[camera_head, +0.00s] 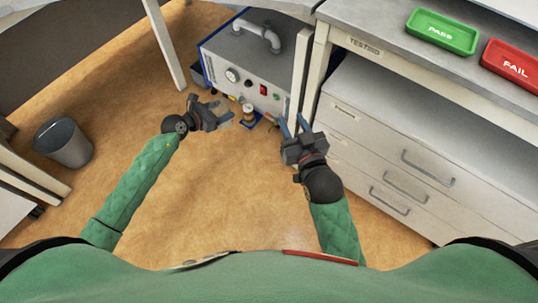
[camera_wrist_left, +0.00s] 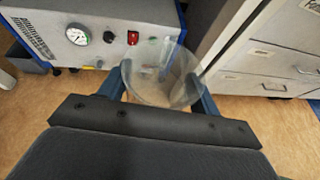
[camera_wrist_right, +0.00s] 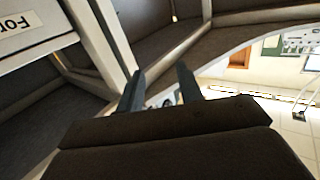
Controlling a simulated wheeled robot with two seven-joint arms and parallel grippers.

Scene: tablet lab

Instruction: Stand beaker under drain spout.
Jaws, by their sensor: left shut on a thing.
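A clear glass beaker (camera_wrist_left: 160,88) is between the two fingers of my left gripper (camera_wrist_left: 158,92), which is shut on it. In the head view, my left gripper (camera_head: 223,108) is in front of the lower left front of a grey and blue machine (camera_head: 245,60). A small brass and pale fitting (camera_head: 248,108), possibly the drain spout, is low on the machine's front, just right of the beaker. In the left wrist view, the machine's lower front shows blurred through the beaker glass. My right gripper (camera_head: 293,127) is open and empty, right of the fitting.
A small blue piece (camera_head: 251,121) is on the floor below the fitting. A white drawer cabinet (camera_head: 400,160) stands close to my right arm. A grey bin (camera_head: 64,143) stands on the left. Green (camera_head: 442,31) and red (camera_head: 511,66) trays lie on the bench. The brown floor is largely clear.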

